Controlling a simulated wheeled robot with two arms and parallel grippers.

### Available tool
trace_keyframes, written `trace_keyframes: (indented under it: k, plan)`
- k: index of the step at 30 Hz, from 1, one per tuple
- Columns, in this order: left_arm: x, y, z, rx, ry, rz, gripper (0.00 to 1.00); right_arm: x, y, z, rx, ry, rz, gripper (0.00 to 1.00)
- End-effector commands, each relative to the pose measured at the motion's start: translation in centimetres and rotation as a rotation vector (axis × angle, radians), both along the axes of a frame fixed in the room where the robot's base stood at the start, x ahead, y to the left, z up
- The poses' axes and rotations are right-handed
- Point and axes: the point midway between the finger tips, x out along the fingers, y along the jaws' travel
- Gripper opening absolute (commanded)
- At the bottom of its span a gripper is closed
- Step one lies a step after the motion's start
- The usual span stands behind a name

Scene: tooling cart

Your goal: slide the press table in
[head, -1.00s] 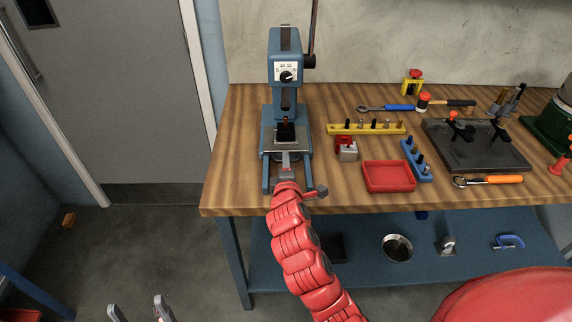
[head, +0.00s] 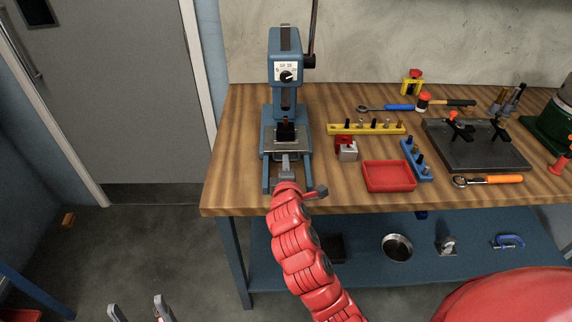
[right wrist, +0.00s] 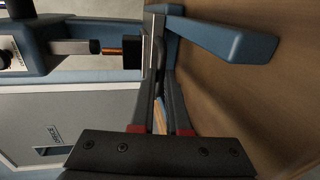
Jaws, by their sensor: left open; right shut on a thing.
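The blue press (head: 285,62) stands at the left end of the workbench. Its press table (head: 297,146), a flat grey metal plate, sits low between the two blue base legs, with a dark block (head: 286,133) and a small copper-coloured piece on it. In the right wrist view the plate (right wrist: 147,52) shows edge-on. My right gripper (head: 286,172) is at the front of the table, shut on its grey handle; its fingers (right wrist: 161,90) hide most of the grip. My left gripper (head: 140,309) is open and empty, low over the floor left of the bench.
A red tray (head: 388,177), a red-and-grey block (head: 346,149) and a yellow rack (head: 366,129) lie right of the press. A blue rack (head: 416,160) and dark fixture plate (head: 476,148) are farther right. Bare wood lies left of the press.

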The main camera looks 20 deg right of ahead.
Motion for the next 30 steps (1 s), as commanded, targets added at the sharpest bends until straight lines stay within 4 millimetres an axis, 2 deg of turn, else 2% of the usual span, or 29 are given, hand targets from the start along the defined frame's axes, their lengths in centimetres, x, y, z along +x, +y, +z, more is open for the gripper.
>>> trace_keyframes:
  k: [23, 26, 30]
  plan:
    - [0.0, 0.0, 0.0, 0.000, 0.000, 0.000, 0.75, 0.0, 0.0, -0.1, 0.001, 0.002, 0.000, 0.00]
    - [0.0, 0.0, 0.1, 0.000, 0.000, 0.000, 0.75, 0.3, -0.1, 0.0, 0.000, 0.002, 0.000, 0.00]
    - [0.0, 0.0, 0.3, 0.000, 0.000, 0.000, 0.75, 1.8, -0.4, -0.1, -0.003, 0.003, 0.001, 0.00]
